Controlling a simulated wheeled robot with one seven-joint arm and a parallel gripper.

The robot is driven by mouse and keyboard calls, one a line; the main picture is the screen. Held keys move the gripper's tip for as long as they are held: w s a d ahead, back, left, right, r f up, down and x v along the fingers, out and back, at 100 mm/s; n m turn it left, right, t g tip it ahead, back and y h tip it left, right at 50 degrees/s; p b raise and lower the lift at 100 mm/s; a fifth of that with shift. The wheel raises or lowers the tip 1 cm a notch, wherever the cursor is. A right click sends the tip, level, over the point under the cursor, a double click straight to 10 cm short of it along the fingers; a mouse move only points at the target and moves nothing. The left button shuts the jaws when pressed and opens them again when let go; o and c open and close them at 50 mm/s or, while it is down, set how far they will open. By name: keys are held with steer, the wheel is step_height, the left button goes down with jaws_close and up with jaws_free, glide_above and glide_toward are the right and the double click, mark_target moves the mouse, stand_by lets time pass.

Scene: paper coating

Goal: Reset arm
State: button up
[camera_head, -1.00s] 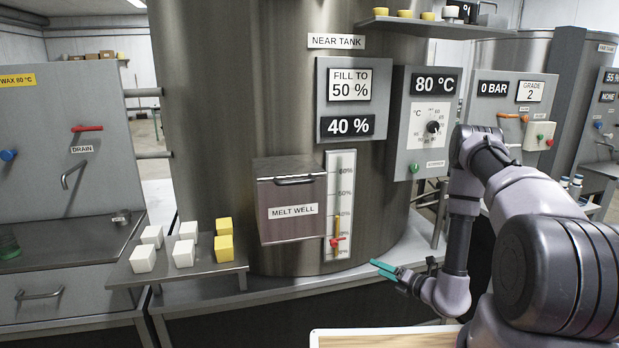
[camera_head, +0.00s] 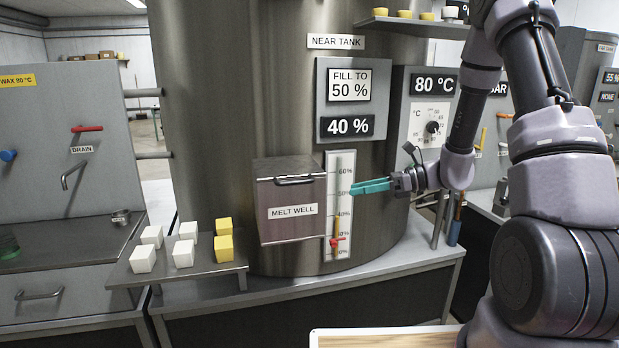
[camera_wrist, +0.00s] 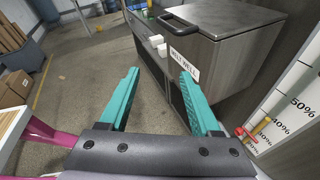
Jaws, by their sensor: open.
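My gripper (camera_head: 372,187) has teal fingers and is in front of the near tank, just right of the level gauge (camera_head: 338,205). It points left toward the melt well (camera_head: 291,210), whose lid is shut. In the wrist view my gripper (camera_wrist: 160,100) shows its two fingers apart with nothing between them. There the melt well (camera_wrist: 228,40) lies beyond and to the right of the fingers. My arm is raised and bent at the right side of the head view.
A side shelf (camera_head: 215,266) holds several white and yellow blocks. The control panel (camera_head: 424,122) reading 80 °C is partly behind my arm. A wooden-topped surface (camera_head: 385,337) lies at the bottom. Cardboard boxes (camera_wrist: 12,55) stand at the left of the wrist view.

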steer(key=s+d+r+n+t+h, duration=0.2)
steer(key=s+d+r+n+h, duration=0.3)
steer(key=s+r+n, duration=0.4)
steer(key=s+d+r+n+t+h, duration=0.3)
steer(key=s+d+r+n+h, duration=0.3)
steer(key=r, duration=0.7)
steer(key=s+n+h, duration=0.2)
steer(key=s, duration=0.2)
steer(key=shift+s+d+n, duration=0.2)
steer(key=shift+s+n, duration=0.1)
steer(key=shift+n, duration=0.1)
stand_by(1.2)
